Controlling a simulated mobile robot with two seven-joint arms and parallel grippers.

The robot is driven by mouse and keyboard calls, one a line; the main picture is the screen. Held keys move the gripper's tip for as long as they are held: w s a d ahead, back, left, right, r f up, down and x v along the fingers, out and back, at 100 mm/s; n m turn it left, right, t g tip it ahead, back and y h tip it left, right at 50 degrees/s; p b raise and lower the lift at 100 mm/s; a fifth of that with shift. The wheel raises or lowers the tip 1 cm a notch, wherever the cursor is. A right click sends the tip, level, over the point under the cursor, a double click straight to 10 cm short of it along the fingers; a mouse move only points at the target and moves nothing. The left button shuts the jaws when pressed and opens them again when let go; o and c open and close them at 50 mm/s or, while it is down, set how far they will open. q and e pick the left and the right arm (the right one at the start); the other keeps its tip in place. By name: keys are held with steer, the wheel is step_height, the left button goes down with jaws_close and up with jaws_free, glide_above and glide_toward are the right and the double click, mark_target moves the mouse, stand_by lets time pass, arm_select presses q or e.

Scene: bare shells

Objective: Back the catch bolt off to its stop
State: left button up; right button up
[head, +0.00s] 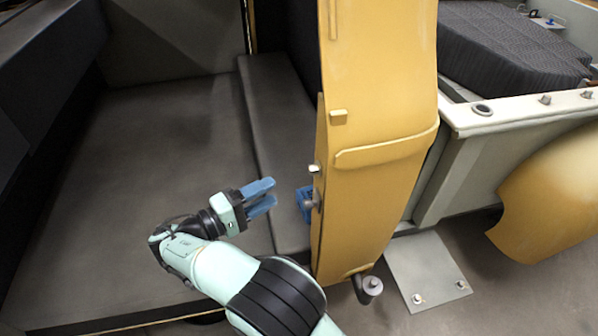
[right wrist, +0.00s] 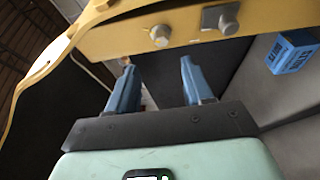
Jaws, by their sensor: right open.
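My right gripper (head: 272,191) is open and empty, its two blue fingers pointing at the edge of the upright yellow panel (head: 375,100), with a gap between. In the right wrist view its fingers (right wrist: 156,65) are spread below the panel's yellow edge (right wrist: 110,40). Two bolt heads stand on that edge: a round one (right wrist: 160,36) almost in line with the gap between the fingers, and one on a square plate (right wrist: 222,19) to the right. I cannot tell which is the catch bolt. In the head view, small fittings show on the panel's edge (head: 314,168). My left gripper is not in view.
A blue lettered box (head: 304,198) sits beside the panel on a grey step; it shows in the right wrist view (right wrist: 291,52). A dark peg (head: 370,286) projects at the panel's foot. A bolted plate (head: 425,270) lies right. The grey floor left of my gripper is clear.

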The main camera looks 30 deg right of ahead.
mark_target(309, 171)
steer(key=d, duration=0.3)
steer(key=w+d, duration=0.1)
steer(key=d, duration=0.6)
steer(key=shift+w+d+p, duration=0.35)
steer(key=shift+d, duration=0.05)
jaws_close()
